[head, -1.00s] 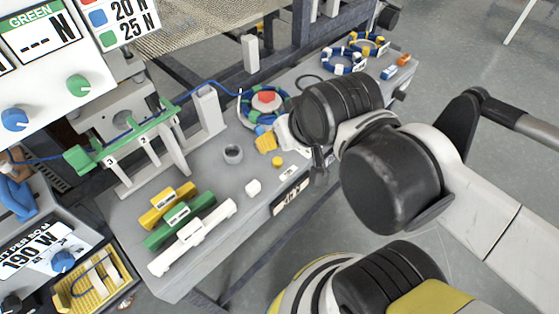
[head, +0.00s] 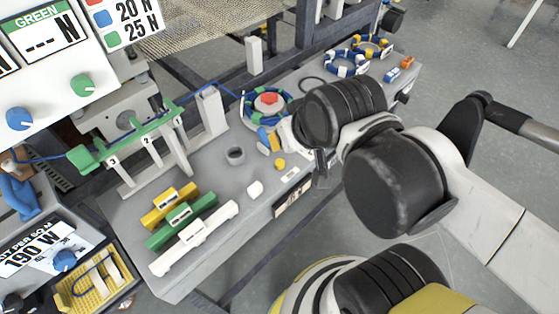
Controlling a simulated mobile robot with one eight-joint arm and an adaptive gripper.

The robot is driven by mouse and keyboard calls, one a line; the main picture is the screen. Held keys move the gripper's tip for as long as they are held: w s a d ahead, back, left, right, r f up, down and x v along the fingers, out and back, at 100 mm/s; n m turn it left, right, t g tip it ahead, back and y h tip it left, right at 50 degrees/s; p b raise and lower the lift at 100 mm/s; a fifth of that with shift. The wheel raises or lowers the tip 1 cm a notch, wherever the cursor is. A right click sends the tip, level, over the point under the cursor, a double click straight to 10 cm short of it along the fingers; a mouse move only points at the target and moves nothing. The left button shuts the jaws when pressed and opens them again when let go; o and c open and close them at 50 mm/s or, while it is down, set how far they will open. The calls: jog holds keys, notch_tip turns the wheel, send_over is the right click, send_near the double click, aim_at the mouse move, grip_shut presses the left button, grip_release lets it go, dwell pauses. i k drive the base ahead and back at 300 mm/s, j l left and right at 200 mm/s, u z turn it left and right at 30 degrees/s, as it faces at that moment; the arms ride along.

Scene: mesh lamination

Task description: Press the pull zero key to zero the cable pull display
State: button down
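The pull display panel (head: 45,32) at the upper left reads "GREEN" and dashes with "N". On the grey bench (head: 215,185) a small yellow round key (head: 280,164) sits beside a small white label (head: 291,175). A white block-like key (head: 255,188) is nearer the front edge. I cannot read which key is the pull zero key. My gripper is mostly hidden behind my black wrist; a blue and yellow part (head: 268,141) beside it, just behind the yellow key, may be its fingers. I cannot tell whether it is open or touching anything.
A blue cable runs through a green bar (head: 135,137) on white posts to a coil (head: 266,104) with a red top. Yellow, green and white bars (head: 193,238) lie at the front left. Cable rings (head: 345,62) lie at the back.

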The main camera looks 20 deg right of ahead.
aim_at(280, 163)
jog(key=j, duration=0.75)
jog(key=k+j+z, duration=0.1)
jog(key=j, duration=0.6)
